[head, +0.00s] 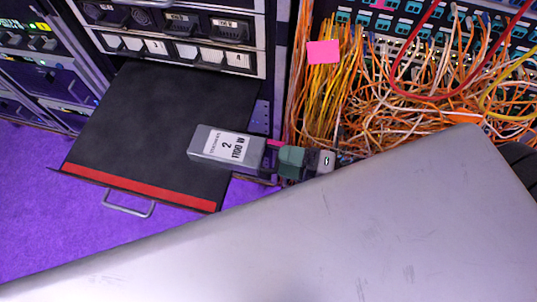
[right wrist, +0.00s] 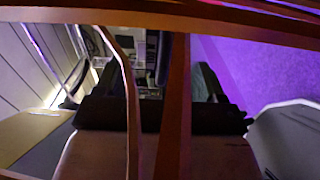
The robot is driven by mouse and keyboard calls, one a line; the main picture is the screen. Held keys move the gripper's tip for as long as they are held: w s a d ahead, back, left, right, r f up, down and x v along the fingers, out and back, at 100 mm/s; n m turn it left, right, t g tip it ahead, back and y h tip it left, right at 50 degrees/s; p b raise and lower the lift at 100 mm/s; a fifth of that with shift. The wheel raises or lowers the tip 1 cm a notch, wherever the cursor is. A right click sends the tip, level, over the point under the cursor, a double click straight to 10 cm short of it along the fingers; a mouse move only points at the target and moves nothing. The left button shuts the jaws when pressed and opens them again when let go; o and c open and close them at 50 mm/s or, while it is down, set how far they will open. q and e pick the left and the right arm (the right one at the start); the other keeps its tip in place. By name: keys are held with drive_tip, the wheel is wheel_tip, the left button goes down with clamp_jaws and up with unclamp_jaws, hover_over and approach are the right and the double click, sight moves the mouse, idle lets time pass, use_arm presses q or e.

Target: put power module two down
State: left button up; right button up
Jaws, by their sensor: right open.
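Power module two (head: 205,142) is a grey box with a white label reading 2 and 1100 W. In the head view it lies over the right part of the black pull-out shelf (head: 130,125); I cannot tell whether it rests on it. My right gripper (head: 271,160) is open at the module's right end, beside a small pink tab. A green-grey block and a light grey block show there too. In the right wrist view, dark gripper parts (right wrist: 160,113) show behind cables, and the module cannot be made out. My left gripper is not in view.
The shelf has a red front strip (head: 140,187) and a wire handle (head: 128,204); its left and middle are bare. Tangled orange and yellow cables (head: 350,110) hang at the right. A scratched grey surface (head: 300,240) fills the lower head view. Brown-orange strands cross the right wrist view (right wrist: 178,100).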

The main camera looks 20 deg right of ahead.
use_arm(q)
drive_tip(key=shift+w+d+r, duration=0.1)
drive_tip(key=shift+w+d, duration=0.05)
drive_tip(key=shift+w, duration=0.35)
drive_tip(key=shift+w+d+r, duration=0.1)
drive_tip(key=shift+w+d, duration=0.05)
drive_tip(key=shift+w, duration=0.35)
use_arm(e)
drive_tip(key=v, duration=0.6)
drive_tip(key=shift+d, duration=0.25)
